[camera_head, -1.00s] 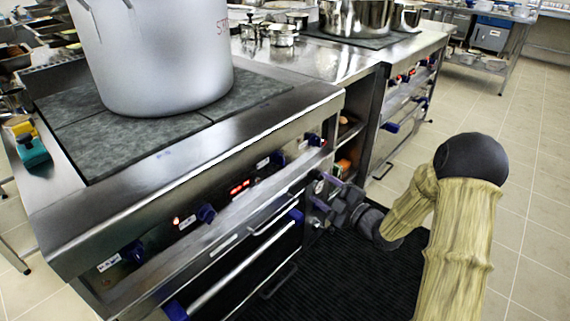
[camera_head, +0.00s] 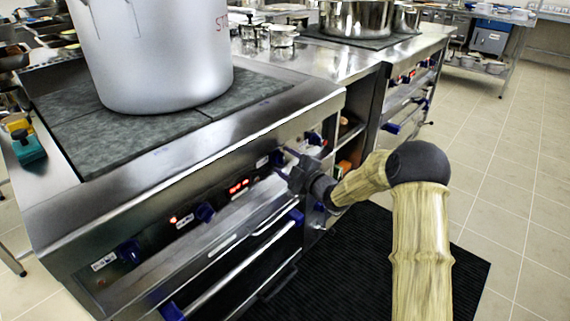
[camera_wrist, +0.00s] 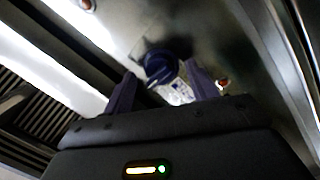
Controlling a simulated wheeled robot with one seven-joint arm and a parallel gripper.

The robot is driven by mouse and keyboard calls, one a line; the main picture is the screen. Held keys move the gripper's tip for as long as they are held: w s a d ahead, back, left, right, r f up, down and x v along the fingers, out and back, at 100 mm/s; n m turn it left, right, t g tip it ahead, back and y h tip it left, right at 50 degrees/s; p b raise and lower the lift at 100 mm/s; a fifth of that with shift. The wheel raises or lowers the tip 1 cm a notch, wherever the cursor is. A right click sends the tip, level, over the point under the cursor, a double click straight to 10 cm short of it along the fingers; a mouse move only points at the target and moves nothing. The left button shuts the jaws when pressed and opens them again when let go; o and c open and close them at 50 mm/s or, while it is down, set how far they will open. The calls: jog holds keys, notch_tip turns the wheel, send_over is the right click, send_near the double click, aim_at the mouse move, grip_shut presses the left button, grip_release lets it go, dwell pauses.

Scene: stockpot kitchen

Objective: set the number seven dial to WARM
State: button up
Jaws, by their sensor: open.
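The stove front (camera_head: 150,240) carries a row of blue dials, each beside a small white label. The left dial (camera_head: 130,252), the middle dial (camera_head: 205,212) and the far right dial (camera_head: 314,138) stand clear of my gripper. My gripper (camera_head: 284,166) is at the panel by the dial (camera_head: 277,158) between the middle and far right ones, partly covering it. In the wrist view this blue dial (camera_wrist: 160,66) sits just beyond and between my open fingers, with its label (camera_wrist: 177,92) beside it. I cannot read the numbers or tell which dial is number seven.
A large grey stockpot (camera_head: 155,60) stands on the dark cooktop (camera_head: 130,135). Oven rails (camera_head: 230,265) run below the panel. Another range with pots (camera_head: 357,18) stands farther back. Open floor (camera_head: 500,190) and a black mat (camera_head: 370,265) lie to the right.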

jog(key=shift+w+a, duration=0.25)
jog(key=shift+w, duration=0.05)
jog(key=c, duration=1)
